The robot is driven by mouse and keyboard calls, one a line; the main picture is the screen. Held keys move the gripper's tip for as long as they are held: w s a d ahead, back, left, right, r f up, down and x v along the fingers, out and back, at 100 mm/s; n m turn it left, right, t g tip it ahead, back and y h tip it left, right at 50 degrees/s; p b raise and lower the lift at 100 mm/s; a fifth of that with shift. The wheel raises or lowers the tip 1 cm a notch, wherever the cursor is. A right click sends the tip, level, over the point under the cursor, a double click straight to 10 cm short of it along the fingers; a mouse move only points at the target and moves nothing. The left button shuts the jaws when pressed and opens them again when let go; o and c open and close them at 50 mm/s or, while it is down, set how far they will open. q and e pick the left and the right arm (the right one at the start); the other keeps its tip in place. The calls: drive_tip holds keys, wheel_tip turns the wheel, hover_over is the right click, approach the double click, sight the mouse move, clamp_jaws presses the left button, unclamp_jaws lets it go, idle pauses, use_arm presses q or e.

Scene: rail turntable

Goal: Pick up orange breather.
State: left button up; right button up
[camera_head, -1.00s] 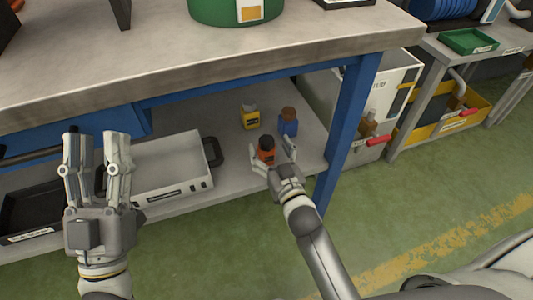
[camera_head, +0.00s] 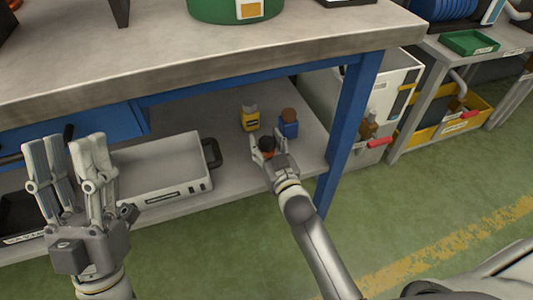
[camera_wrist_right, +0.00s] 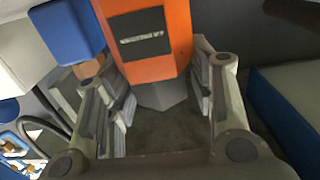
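The orange breather (camera_head: 268,154), with a dark cap, stands on the lower shelf under the workbench. My right gripper (camera_head: 266,149) has its fingers on either side of it and partly hides it in the head view. In the right wrist view, the orange body (camera_wrist_right: 151,45) with its dark label and grey cap lies between the open fingers (camera_wrist_right: 162,95), with a gap on both sides. My left gripper (camera_head: 72,165) is open and empty in front of the bench at the left.
A blue breather (camera_head: 289,129) with a brown cap stands close behind, to the right. A yellow one (camera_head: 250,121) stands further back. A grey box (camera_head: 165,172) is to the left on the shelf. The blue bench leg (camera_head: 350,125) is to the right.

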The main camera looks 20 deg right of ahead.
drive_tip(key=c, duration=0.4)
